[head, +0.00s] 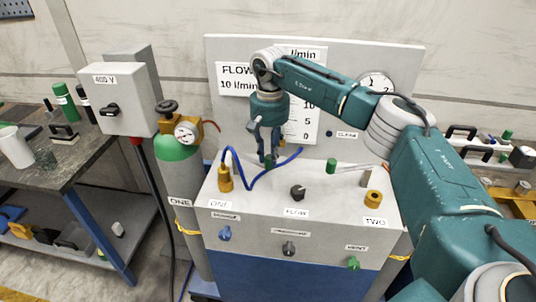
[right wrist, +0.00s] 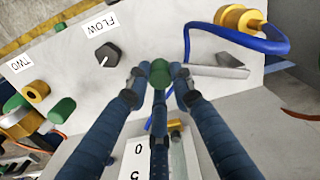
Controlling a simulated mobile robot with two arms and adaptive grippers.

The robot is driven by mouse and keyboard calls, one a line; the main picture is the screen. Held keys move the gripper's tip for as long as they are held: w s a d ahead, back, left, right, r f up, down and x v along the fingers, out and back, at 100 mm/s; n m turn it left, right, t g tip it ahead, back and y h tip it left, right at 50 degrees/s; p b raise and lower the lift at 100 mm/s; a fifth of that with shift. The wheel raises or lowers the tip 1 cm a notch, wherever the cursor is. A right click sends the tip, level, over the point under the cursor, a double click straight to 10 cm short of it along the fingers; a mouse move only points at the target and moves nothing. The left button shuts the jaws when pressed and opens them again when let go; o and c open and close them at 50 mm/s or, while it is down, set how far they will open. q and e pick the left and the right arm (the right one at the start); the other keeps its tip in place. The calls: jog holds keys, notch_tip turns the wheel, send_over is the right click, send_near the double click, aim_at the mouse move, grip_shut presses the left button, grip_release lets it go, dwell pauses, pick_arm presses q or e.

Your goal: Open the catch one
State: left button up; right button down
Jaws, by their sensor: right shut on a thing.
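My right gripper (head: 268,155) reaches down from above onto the panel top, in the middle of the head view. It is shut on the green knob of catch one (right wrist: 159,74), which shows between the fingertips in the right wrist view. A grey bar (right wrist: 215,71) runs from beside the knob toward the brass fitting ONE (right wrist: 238,18). In the head view, fitting ONE (head: 225,180) stands left of the gripper with a blue hose (head: 250,180) looping from it. My left gripper is not in view.
A second green-knobbed catch (head: 331,166) lies right of the gripper, by brass fitting TWO (head: 373,199). A black FLOW knob (head: 298,192) stands between the fittings. The upright back board (head: 380,125) is close behind. A green-topped gas cylinder (head: 178,165) stands at left.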

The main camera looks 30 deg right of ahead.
jog(key=shift+r, duration=0.1)
jog(key=c, duration=1.5)
grip_release()
notch_tip(320, 180, up, 12)
jog(key=shift+f, duration=0.1)
